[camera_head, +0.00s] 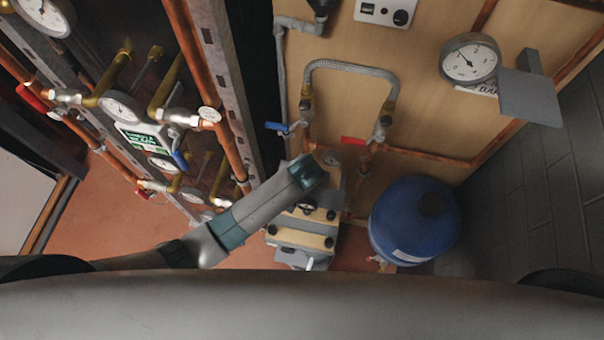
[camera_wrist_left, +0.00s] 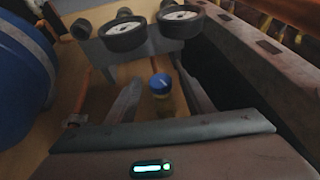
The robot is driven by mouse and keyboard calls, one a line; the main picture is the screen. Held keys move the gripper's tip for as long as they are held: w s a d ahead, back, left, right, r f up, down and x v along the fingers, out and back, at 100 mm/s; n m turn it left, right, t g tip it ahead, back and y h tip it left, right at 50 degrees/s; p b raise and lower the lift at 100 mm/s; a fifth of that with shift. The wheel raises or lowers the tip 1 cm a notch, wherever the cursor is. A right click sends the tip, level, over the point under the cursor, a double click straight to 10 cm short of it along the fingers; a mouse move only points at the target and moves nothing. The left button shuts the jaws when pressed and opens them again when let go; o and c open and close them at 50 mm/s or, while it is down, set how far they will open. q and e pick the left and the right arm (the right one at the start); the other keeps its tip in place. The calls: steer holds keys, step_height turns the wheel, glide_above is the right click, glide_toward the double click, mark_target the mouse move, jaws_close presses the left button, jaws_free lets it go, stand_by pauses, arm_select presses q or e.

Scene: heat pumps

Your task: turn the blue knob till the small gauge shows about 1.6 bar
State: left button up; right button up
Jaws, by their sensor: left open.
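The blue knob (camera_wrist_left: 160,84) shows in the left wrist view, round with a pale mark on its top, above a brassy body. My left gripper (camera_wrist_left: 159,93) is open, with one finger on each side of the knob; I cannot tell whether they touch it. Beyond it two dark-rimmed gauges show white faces, a left one (camera_wrist_left: 124,33) and a right one (camera_wrist_left: 181,17). Their readings are too small to tell, and I cannot tell which is the small gauge. In the head view my left arm (camera_head: 245,212) covers the knob and these gauges. My right gripper is not in view.
A blue tank (camera_head: 410,215) stands right of my left arm. A large gauge (camera_head: 470,60) and a grey plate (camera_head: 530,97) are on the wooden panel's right. A braided hose (camera_head: 350,68) hangs above. Pipes, valves and more gauges (camera_head: 120,107) fill the left.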

arm_select(q)
steer(key=shift+f, duration=0.1)
steer(key=c, duration=1)
steer(key=shift+s+d+f+m+t+y, duration=0.1)
steer(key=shift+d+m+t+y, duration=0.1)
steer(key=shift+y, duration=0.75)
steer(key=shift+d+f+m+t+y, duration=0.1)
steer(key=shift+d+m+t+y, duration=0.1)
steer(key=shift+y, duration=0.75)
steer(key=shift+c, duration=0.2)
steer(key=o, duration=1)
steer(key=shift+o, duration=0.2)
